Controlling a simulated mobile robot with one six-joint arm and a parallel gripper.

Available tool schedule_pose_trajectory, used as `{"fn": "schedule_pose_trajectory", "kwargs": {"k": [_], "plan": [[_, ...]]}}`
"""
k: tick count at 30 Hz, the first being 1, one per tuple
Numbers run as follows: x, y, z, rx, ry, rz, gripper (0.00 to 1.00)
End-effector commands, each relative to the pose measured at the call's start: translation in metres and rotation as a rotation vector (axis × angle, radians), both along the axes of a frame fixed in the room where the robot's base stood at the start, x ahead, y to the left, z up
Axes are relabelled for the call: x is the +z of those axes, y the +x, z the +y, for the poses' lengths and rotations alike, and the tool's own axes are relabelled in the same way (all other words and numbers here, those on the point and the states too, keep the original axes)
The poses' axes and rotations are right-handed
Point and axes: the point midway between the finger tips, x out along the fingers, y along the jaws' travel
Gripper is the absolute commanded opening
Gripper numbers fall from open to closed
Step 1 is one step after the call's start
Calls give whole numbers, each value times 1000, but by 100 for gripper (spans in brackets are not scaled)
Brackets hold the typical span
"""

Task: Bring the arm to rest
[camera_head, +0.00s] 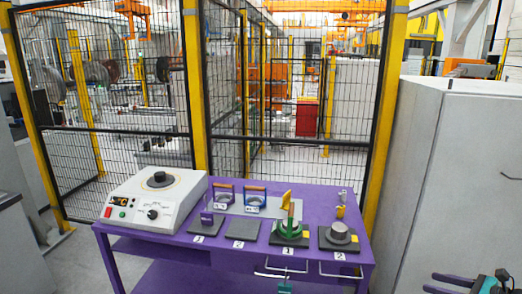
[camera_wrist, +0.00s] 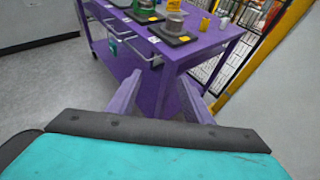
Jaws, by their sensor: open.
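My gripper (camera_wrist: 159,78) shows in the wrist view with its two fingers spread apart and nothing between them. It points toward the near corner of the purple table (camera_wrist: 200,58) and appears clear of it. In the head view, teal and dark parts of my arm show at the bottom right corner, right of the table and in front of the grey cabinet. The gripper's fingers cannot be made out there.
The purple table (camera_head: 222,255) carries a white device (camera_head: 135,208), two handled rings, and several dark plates; two plates bear round metal parts. Rails stick out from its front edge. A grey cabinet (camera_head: 455,180) stands at right. Yellow-posted mesh fencing (camera_head: 285,110) closes the back.

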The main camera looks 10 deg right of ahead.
Motion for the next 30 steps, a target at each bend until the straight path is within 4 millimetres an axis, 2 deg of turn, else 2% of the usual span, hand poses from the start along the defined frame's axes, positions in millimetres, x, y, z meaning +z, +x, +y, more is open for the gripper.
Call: {"fn": "schedule_pose_trajectory", "kwargs": {"k": [8, 14, 21, 30], "plan": [[-12, 31, 31, 66, 19, 6, 46], [-30, 63, 70, 142, 47, 19, 46], [-63, 103, 142, 265, 93, 51, 46], [-114, 130, 239, 421, 131, 136, 46]]}}
